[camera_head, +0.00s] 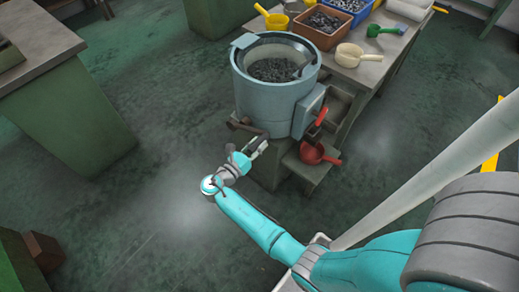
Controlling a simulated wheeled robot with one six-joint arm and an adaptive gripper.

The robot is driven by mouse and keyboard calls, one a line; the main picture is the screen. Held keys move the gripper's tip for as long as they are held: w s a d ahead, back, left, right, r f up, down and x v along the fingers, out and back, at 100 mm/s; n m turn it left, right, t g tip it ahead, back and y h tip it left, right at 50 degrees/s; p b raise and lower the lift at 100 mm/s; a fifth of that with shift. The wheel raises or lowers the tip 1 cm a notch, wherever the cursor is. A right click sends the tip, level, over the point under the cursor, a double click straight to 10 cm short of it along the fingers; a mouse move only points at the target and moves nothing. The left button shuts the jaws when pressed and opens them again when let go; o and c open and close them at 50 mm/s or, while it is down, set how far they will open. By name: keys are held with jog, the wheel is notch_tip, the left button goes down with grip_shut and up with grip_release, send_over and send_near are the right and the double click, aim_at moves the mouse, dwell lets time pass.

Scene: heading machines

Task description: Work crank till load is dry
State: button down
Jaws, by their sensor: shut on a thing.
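A grey-blue round drum (278,100) stands upright with an open top. A load of small dark metal pieces (274,70) lies inside it; I cannot tell from here whether it is wet or dry. A dark brown crank (243,126) sticks out low on the front left of the drum. My gripper (258,148) is at the crank, just below the drum's front, and is shut on it. The fingers and wrist hide part of the grip.
A red lever (320,116) and a red scoop (318,153) are right of the drum. A bench (372,68) behind holds a brown bin (320,29), a blue bin (346,9) and scoops. A green-sided table (66,110) stands left. Floor between is clear.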

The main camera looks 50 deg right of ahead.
jog(key=w+r+n, duration=0.4)
jog(key=w+r, duration=0.4)
jog(key=w, duration=0.5)
jog(key=shift+w+a+r+n, duration=0.2)
jog(key=shift+a+r+n, duration=0.1)
jog(key=shift+n, duration=0.1)
jog(key=c, duration=0.8)
grip_release()
jog(key=shift+f, duration=0.1)
jog(key=shift+c, duration=0.2)
jog(key=shift+r, duration=0.2)
